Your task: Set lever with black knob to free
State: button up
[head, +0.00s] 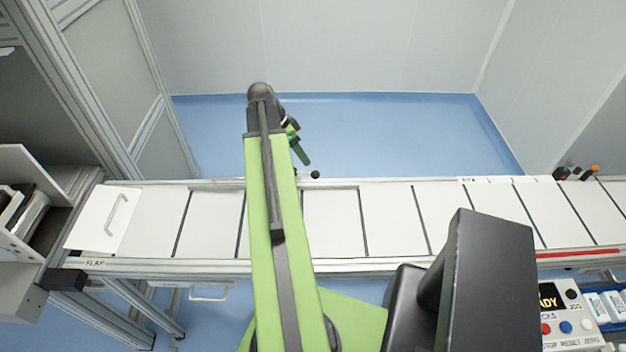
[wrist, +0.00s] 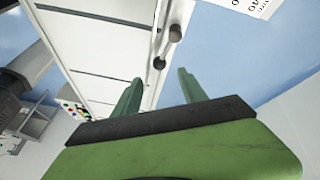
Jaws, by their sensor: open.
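The lever with the black knob (head: 315,174) is on the far edge of the conveyor, its short stem running left toward my arm. In the wrist view a short lever (wrist: 167,48) shows with a dark round end (wrist: 175,33) and another dark end nearer the fingers; I cannot tell which is the knob. My gripper (head: 300,150) hangs past the far edge, a little beyond and left of the knob. In the wrist view my gripper (wrist: 158,78) is open and empty, its two green fingers apart, with the lever ahead of the gap. Contact is not visible.
The white panelled conveyor (head: 390,220) runs across the view. A flap with a handle (head: 118,212) is at its left end. Other knobs, one orange (head: 594,168), stand at the far right. A control box (head: 570,325) is at lower right. Blue floor lies clear beyond.

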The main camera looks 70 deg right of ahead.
aim_at(313, 172)
jog(key=b+x, duration=0.7)
jog(key=x, duration=0.2)
jog(key=shift+s+f, duration=0.1)
jog(key=shift+f, duration=0.05)
grip_shut()
jog(key=shift+a, duration=0.1)
dwell(0.9)
